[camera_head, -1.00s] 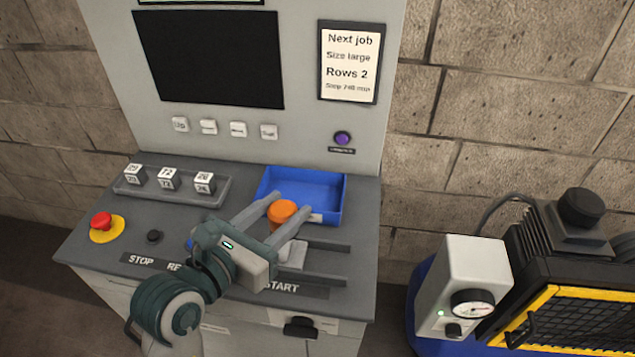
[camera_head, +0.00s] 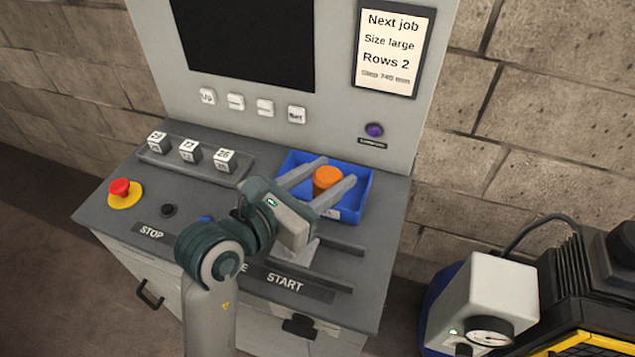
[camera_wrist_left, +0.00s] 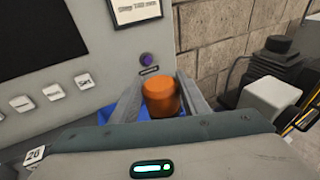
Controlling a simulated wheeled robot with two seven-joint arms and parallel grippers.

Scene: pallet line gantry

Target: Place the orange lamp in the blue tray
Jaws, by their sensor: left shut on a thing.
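The orange lamp (camera_head: 327,179) is a short orange cylinder held between the two fingers of my left gripper (camera_head: 329,181). The gripper is shut on it. The lamp also shows between the fingers in the left wrist view (camera_wrist_left: 161,97). In the head view the lamp is over the blue tray (camera_head: 357,206), inside its outline; I cannot tell whether it touches the tray floor. The tray sits at the back right of the grey console top, partly hidden by the fingers and lamp. My right gripper is not in view.
A rack with white numbered cubes (camera_head: 190,151) stands left of the tray. A red stop button (camera_head: 120,187) is at the console's left. The upright panel (camera_head: 330,110) rises behind. A white box with a gauge (camera_head: 487,300) is at the lower right.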

